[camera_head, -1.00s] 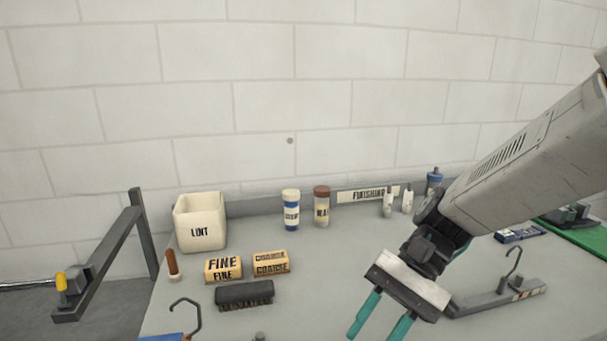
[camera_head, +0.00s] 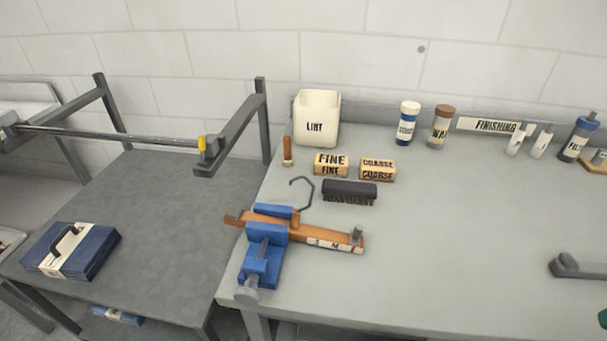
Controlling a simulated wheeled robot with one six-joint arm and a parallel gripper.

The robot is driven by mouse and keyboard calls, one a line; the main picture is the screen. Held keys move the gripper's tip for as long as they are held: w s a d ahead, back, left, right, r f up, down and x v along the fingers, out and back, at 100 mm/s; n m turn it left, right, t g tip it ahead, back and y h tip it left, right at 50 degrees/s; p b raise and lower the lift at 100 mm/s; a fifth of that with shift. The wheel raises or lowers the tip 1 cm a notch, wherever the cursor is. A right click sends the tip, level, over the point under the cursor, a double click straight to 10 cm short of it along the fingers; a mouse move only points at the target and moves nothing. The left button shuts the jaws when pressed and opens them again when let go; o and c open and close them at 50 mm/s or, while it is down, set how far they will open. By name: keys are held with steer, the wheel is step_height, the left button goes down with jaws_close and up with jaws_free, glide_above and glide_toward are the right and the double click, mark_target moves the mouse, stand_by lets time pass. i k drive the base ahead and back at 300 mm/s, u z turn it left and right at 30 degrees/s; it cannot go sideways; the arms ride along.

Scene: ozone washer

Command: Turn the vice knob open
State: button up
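The blue vice (camera_head: 262,252) is mounted at the front left edge of the grey workbench. Its round grey knob (camera_head: 247,293) sticks out past the bench edge towards me. An orange-brown bar (camera_head: 330,238) with a label and a hook (camera_head: 303,192) lies across the vice jaws. I cannot tell how tightly the jaws close on it. Only a small teal piece, apparently a fingertip of my gripper (camera_head: 603,318), shows at the lower right edge, far from the knob. The rest of my gripper is out of frame.
Behind the vice are a dark brush (camera_head: 349,192), FINE (camera_head: 331,165) and COARSE (camera_head: 377,170) blocks and a LINT box (camera_head: 317,118). A lower table with a blue case (camera_head: 70,250) stands left, with a rail (camera_head: 110,138) above. The bench's middle is clear.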

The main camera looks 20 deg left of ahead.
mark_target(247, 296)
steer(key=u, duration=1.55)
steer(key=k, duration=0.85)
steer(key=u, duration=0.6)
